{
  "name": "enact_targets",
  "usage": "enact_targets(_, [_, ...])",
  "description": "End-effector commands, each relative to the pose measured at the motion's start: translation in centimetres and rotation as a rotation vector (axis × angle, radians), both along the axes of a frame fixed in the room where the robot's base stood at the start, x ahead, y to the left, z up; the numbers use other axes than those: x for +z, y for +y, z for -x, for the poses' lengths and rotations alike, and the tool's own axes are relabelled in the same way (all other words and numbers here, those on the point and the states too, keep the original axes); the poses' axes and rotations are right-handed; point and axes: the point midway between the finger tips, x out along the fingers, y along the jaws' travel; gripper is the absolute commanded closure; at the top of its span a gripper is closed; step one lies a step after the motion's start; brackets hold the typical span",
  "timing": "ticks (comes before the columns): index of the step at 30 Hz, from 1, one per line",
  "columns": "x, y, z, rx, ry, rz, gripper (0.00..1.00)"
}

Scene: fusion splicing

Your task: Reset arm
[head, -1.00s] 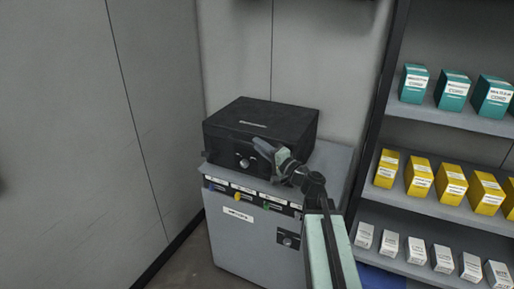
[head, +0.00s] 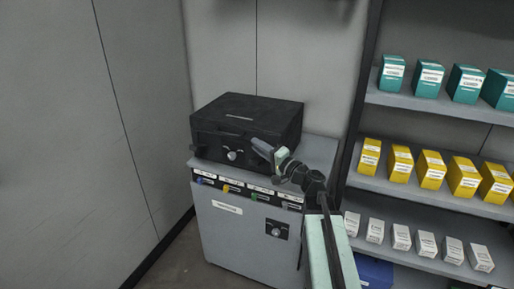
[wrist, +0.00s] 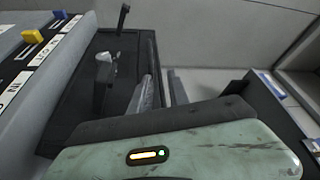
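My gripper (head: 262,147) is in front of the right part of the black box's front face in the head view. In the wrist view its two grey fingers (wrist: 161,92) stand apart with a gap between them, and nothing shows held. The black box (head: 246,112) has a round knob on its front and sits on a grey cabinet (head: 240,238). In the wrist view a dark surface with a knob and a lever-like part (wrist: 104,70) lies left of the fingers. My pale green arm link crosses the head view's lower middle.
The cabinet has a row of labelled coloured tabs (head: 230,189) and a dark latch panel (head: 276,230). A shelf rack (head: 428,108) with teal, yellow and white boxes stands close on the right. A bare wall (head: 70,130) is on the left.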

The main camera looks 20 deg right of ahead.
Motion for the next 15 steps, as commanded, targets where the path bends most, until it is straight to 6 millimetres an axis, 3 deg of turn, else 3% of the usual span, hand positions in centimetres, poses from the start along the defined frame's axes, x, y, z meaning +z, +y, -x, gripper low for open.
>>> enact_targets(4, [0.0, 0.6, -0.1, 0.008, 0.0, 0.0, 0.78])
enact_targets(6, [0.0, 2.4, -0.2, 0.033, 0.0, 0.0, 0.78])
enact_targets(8, [0.0, 5.0, -0.3, 0.067, 0.0, -0.001, 0.78])
enact_targets(10, [-0.9, 8.9, 0.0, 0.118, 0.014, 0.046, 0.78])
enact_targets(15, [-7.0, 17.7, 3.1, 0.312, 0.108, 0.343, 0.78])
